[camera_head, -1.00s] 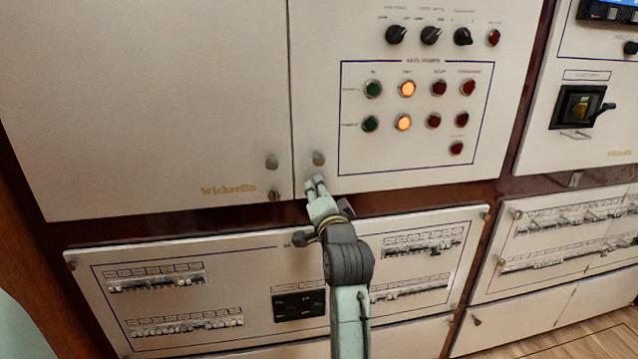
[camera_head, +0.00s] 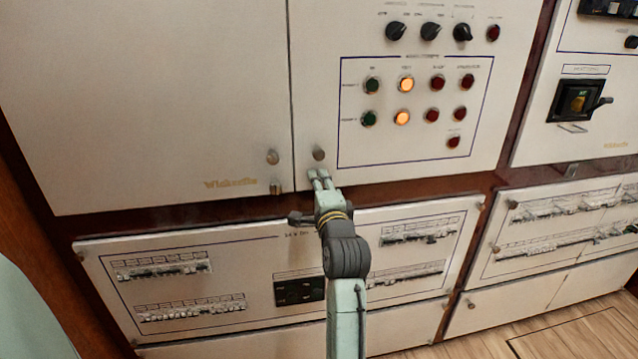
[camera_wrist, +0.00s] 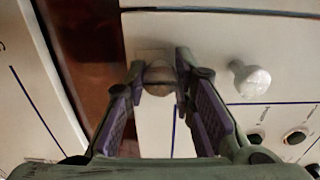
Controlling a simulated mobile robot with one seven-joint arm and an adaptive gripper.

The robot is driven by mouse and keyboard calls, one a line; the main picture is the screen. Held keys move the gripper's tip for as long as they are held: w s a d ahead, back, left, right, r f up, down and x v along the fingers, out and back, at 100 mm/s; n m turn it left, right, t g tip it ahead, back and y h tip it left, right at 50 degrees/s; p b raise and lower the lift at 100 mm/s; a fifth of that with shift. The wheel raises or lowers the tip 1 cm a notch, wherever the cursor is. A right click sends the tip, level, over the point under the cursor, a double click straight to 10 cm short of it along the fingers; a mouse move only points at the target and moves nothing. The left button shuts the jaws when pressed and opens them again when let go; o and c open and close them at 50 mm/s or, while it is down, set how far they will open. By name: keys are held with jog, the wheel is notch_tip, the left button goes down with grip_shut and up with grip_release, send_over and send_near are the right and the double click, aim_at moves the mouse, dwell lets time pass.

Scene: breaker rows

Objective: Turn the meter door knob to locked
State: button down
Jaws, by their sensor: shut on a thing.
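The meter door is the right-hand white panel (camera_head: 420,185) with the buttons. A small rounded knob (camera_wrist: 158,78) sits at its lower left corner, on a pale square plate. In the wrist view my gripper (camera_wrist: 160,85) has one finger on each side of this knob and is shut on it. In the head view my gripper (camera_head: 319,174) is at that corner and hides the held knob. A second, plain knob (camera_head: 319,154) is just above the fingertips; it shows free and pale in the wrist view (camera_wrist: 250,80). Any lock marking is too small to read.
The left door (camera_head: 150,100) has a similar knob (camera_head: 272,157) and a small latch (camera_head: 275,186) close by. Lit and dark buttons (camera_head: 405,84) are up to the right. A breaker panel (camera_head: 230,270) lies below my gripper.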

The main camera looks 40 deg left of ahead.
dwell(0.3)
jog(key=c, duration=1.3)
grip_release()
jog(key=shift+c, duration=0.2)
jog(key=shift+s+d, duration=0.1)
jog(key=v, duration=1.1)
jog(key=shift+s+d, duration=0.3)
